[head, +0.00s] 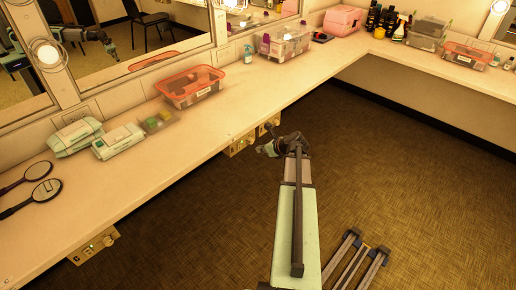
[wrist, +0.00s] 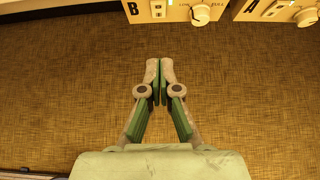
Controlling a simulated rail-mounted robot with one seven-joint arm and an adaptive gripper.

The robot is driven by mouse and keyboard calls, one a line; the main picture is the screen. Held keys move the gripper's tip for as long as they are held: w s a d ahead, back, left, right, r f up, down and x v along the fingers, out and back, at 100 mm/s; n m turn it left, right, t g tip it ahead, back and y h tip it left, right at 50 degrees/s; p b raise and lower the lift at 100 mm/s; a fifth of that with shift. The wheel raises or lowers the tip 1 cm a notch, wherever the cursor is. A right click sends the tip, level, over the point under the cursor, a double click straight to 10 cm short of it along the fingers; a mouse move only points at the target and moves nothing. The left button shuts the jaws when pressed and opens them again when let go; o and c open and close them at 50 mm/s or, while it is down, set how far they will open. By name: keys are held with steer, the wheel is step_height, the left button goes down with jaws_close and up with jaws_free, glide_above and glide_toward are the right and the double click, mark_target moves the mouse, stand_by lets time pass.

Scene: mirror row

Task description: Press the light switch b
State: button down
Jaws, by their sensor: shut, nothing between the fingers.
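A pale switch box marked B (wrist: 175,10) is at the top edge of the wrist view, cut off by the frame. A small light switch (wrist: 158,9) sits right of the letter B, with a white knob (wrist: 201,14) farther right. In the head view, the box that seems to be B (head: 238,147) hangs under the counter's front edge. My gripper (wrist: 160,63) is shut and empty, its fingertips below box B in the wrist view with floor visible between. In the head view my gripper (head: 262,151) is close to the boxes; contact is not visible there.
A similar box marked A (wrist: 282,10) is right of B. Another box (head: 93,245) hangs farther left under the counter (head: 135,185).

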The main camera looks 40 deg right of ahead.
mark_target(240, 146)
steer(key=shift+w+a+f+p, duration=0.15)
steer(key=shift+w+f+p, duration=0.45)
steer(key=shift+w, duration=1.15)
steer(key=shift+w+a+f+p, duration=0.15)
steer(key=shift+w+f, duration=0.8)
steer(key=shift+w, duration=0.75)
steer(key=shift+w+a+f+p, duration=0.1)
steer(key=shift+w+f+p, duration=0.5)
steer(key=shift+w, duration=1.15)
steer(key=shift+w+f, duration=0.1)
